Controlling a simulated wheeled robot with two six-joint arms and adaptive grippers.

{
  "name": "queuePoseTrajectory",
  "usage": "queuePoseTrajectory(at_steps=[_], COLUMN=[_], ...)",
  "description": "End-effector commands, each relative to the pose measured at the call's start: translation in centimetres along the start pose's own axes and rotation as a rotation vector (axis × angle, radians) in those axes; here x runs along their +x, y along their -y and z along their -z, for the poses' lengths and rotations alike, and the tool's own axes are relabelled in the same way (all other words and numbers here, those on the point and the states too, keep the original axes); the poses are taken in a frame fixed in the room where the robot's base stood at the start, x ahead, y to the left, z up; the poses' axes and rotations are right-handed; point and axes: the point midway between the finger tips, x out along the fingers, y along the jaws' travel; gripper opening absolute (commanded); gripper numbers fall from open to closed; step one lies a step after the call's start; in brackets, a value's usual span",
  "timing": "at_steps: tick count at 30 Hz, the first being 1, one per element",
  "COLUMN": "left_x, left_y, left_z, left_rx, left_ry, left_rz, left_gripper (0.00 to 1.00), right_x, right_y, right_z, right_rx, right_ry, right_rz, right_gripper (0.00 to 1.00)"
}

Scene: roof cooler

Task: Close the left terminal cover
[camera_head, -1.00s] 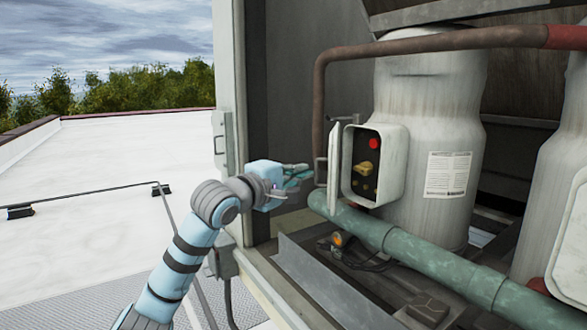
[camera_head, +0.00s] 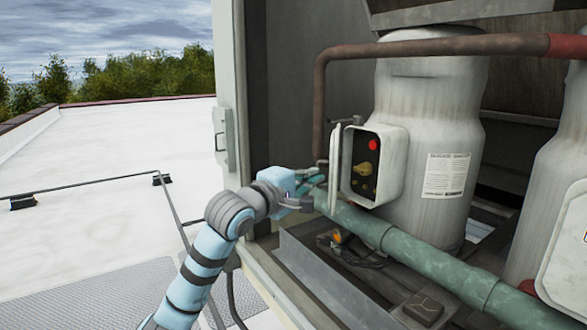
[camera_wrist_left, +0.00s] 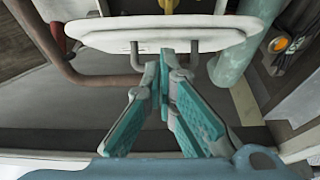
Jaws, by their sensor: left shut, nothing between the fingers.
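The left terminal cover (camera_head: 335,165) is a thin white panel standing open, edge-on, at the left side of the terminal box (camera_head: 390,170) on the left white compressor. The box's inside shows a red round part (camera_head: 373,144) and brass terminals (camera_head: 364,169). In the left wrist view the cover (camera_wrist_left: 110,38) is a pale panel across the top, with a grey bar handle on its near side. My left gripper (camera_head: 318,187) is just left of the cover's lower part. Its teal fingers (camera_wrist_left: 167,58) are together and empty, close to the handle; contact cannot be told. My right gripper is not in view.
A green pipe (camera_head: 420,262) runs below the box, and a rusty pipe (camera_head: 319,100) bends behind the cover. The cabinet's frame post (camera_head: 228,90) stands left. A second compressor (camera_head: 560,190) with a white cover is at the right edge.

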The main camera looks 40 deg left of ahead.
Motion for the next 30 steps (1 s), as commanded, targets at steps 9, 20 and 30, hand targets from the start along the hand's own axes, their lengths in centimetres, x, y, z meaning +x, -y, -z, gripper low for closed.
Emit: queuePoseTrajectory(at_steps=[9, 20, 30], left_x=[0.6, 1.3, 2.3], left_y=[-0.4, -0.4, -0.4], left_z=[-2.2, -4.7, -6.7], left_rx=[-0.001, -0.002, -0.001], left_ry=[0.009, 0.010, 0.009], left_rz=[0.001, 0.002, 0.002], left_gripper=[0.00, 0.00, 0.00], right_x=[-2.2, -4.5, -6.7], right_y=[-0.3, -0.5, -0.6], right_z=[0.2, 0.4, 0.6], right_rx=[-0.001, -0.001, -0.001], right_ry=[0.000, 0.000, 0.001], right_rz=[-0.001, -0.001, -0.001], right_gripper=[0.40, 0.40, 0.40])
